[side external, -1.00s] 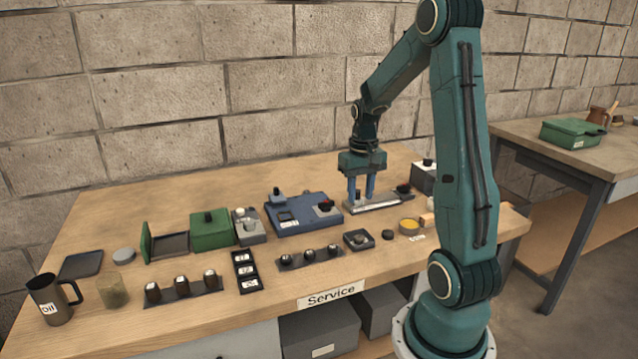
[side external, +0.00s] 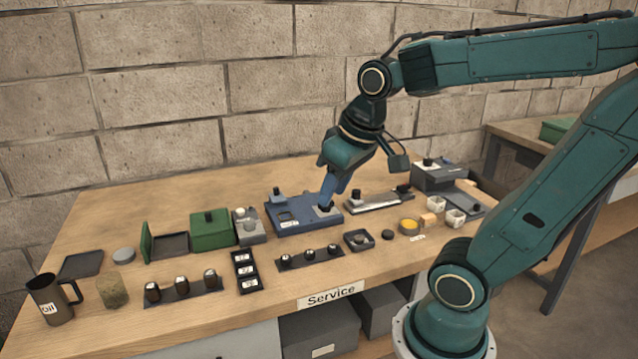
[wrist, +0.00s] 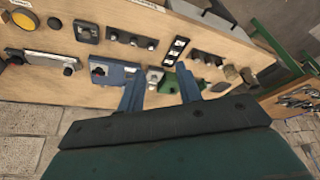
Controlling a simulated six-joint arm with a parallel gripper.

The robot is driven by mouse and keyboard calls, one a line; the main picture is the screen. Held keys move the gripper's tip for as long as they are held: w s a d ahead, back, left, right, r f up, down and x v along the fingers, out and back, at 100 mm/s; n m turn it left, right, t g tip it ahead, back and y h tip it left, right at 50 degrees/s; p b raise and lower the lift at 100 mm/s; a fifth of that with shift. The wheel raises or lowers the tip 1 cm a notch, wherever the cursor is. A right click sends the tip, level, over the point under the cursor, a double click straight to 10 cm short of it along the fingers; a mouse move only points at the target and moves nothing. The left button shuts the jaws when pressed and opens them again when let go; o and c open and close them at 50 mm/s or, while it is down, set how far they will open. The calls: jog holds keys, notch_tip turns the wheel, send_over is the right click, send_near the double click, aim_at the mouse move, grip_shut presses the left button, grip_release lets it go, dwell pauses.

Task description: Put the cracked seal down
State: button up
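I cannot make out which object is the cracked seal. A small dark disc (side external: 387,235) lies on the bench and also shows in the wrist view (wrist: 54,22); I see no crack on it. My gripper (side external: 327,205) is tilted, with its fingertips over the right end of the blue fixture (side external: 290,222), by its red-topped part. Any contact there is unclear. In the wrist view my gripper's two blue fingers (wrist: 158,72) are wide apart, and I see nothing held between them. The blue fixture (wrist: 118,73) shows beside the left finger.
A metal bar fixture (side external: 375,202) lies right of the blue fixture. A green box (side external: 211,230) and grey block (side external: 249,227) stand left. In front are a square black holder (side external: 358,239), racks of dark pegs (side external: 310,257) and a yellow-filled dish (side external: 408,226).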

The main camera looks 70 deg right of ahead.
jog(key=s+a+n+t+y, duration=0.1)
jog(key=s+a+n, duration=0.1)
jog(key=s+a, duration=0.3)
jog(key=shift+r+t, duration=0.3)
jog(key=shift+r, duration=0.1)
